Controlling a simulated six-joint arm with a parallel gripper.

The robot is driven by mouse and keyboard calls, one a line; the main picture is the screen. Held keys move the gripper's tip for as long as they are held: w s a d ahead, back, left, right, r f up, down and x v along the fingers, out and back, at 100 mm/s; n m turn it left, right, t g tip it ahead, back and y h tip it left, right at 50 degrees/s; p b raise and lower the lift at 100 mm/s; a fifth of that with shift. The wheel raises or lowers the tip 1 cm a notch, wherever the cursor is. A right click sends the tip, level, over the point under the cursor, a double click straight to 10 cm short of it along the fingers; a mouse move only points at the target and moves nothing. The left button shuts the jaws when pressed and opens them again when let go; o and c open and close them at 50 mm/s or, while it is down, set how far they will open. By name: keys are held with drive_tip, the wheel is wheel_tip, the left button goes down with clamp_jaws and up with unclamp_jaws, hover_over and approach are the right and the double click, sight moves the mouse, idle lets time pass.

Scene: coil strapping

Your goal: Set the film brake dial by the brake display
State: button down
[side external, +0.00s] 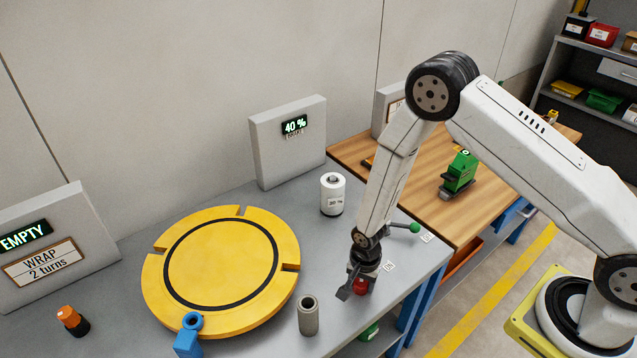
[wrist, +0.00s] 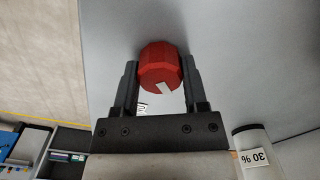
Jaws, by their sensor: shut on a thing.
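The brake display (side external: 294,125) stands at the back of the grey table on a grey panel and reads 40 %. The film brake dial (wrist: 160,68) is a red faceted knob with a white pointer mark; in the side view its red edge (side external: 361,286) shows under my gripper (side external: 352,281). My gripper points down at the table's right part. In the wrist view its two fingers (wrist: 158,85) sit on either side of the red dial, shut on it. A white roll (side external: 333,195) on the table carries a label, which in the wrist view (wrist: 257,155) reads 30 %.
A yellow turntable (side external: 220,262) fills the table's middle. A grey tube (side external: 309,316), a blue clamp (side external: 187,338) and an orange-capped bottle (side external: 70,320) stand around it. A green-knobbed lever (side external: 412,228) is close right of my gripper. A green tool (side external: 460,172) stands on the wooden bench.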

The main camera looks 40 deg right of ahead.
sight(362, 281)
drive_tip(key=n, duration=1.3)
drive_tip(key=shift+w, duration=0.1)
idle(0.5)
drive_tip(key=shift+c, duration=0.6)
unclamp_jaws()
drive_tip(key=shift+r, duration=0.2)
drive_tip(key=shift+r, duration=3.75)
drive_tip(key=shift+r, duration=0.1)
